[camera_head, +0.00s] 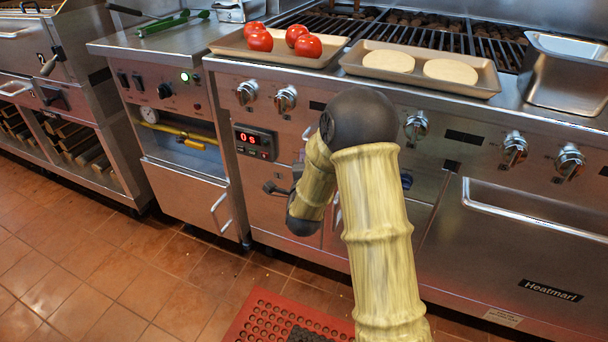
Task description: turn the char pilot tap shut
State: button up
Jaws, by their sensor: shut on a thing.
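My arm reaches in from the lower right and bends down in front of the stove panel. My gripper (277,188) shows only as a small dark piece left of my wrist, close against the panel below the red display. It is shut on what appears to be the char pilot tap. The tap itself is hidden by my gripper and wrist, so its angle cannot be told.
A red display (255,138) and several knobs line the panel. A tray of tomatoes (228,46) and a tray with two pale rounds (457,87) sit above. A steel pan (566,88) stands at right. A red mat (262,315) lies on the floor.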

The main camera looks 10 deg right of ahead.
jog(key=shift+f+m+b, duration=0.2)
jog(key=shift+m+b, duration=0.3)
jog(key=shift+b, duration=0.15)
jog(key=o, duration=1)
jog(key=shift+r+t, duration=0.1)
jog(key=shift+t, duration=0.2)
jog(key=shift+c, duration=0.2)
